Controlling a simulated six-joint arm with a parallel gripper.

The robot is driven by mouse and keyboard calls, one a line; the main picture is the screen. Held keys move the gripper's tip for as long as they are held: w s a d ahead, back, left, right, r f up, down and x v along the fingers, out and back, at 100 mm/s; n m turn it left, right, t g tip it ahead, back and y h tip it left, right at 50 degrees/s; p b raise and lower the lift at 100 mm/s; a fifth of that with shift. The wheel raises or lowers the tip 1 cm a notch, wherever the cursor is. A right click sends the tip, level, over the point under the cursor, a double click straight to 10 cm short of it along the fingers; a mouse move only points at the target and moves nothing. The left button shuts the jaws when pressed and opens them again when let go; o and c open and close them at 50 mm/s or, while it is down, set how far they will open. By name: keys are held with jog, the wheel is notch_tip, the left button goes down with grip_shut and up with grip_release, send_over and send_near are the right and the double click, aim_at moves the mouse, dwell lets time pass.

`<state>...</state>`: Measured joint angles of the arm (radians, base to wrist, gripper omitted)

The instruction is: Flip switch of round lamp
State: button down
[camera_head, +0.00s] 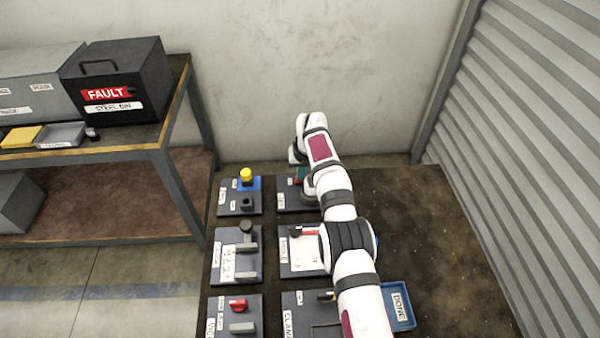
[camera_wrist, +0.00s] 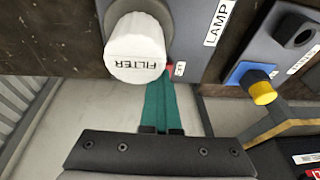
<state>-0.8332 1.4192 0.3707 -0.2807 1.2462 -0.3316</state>
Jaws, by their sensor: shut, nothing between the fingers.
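The lamp panel (camera_wrist: 205,45) is dark grey with a white LAMP label and shows in the wrist view. A white round cap marked FILTER (camera_wrist: 136,52) stands on it. A small red part (camera_wrist: 169,68), perhaps the switch, shows beside the cap, next to a tiny label. My gripper (camera_wrist: 168,76) has teal fingers, shut together and empty, with their tips at or close to the red part. I cannot tell whether they touch it. In the head view the lamp panel (camera_head: 288,200) is partly hidden by my arm.
A panel with a yellow button on a blue base (camera_head: 247,178) is left of the lamp panel. Several other panels lie nearer, and a blue tray (camera_head: 401,306) is at the right. The table's right side (camera_head: 440,240) is clear. A shelf (camera_head: 150,150) stands left.

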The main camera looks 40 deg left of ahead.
jog(key=shift+w+d, duration=0.35)
jog(key=shift+r, duration=0.1)
jog(key=w+v, duration=0.1)
jog(key=v, duration=1.2)
jog(key=shift+r, duration=0.5)
jog(key=shift+a, duration=0.25)
jog(key=shift+s+a+r, duration=0.2)
jog(key=shift+s+a, duration=0.15)
jog(key=shift+a, duration=0.1)
jog(key=shift+f, duration=0.1)
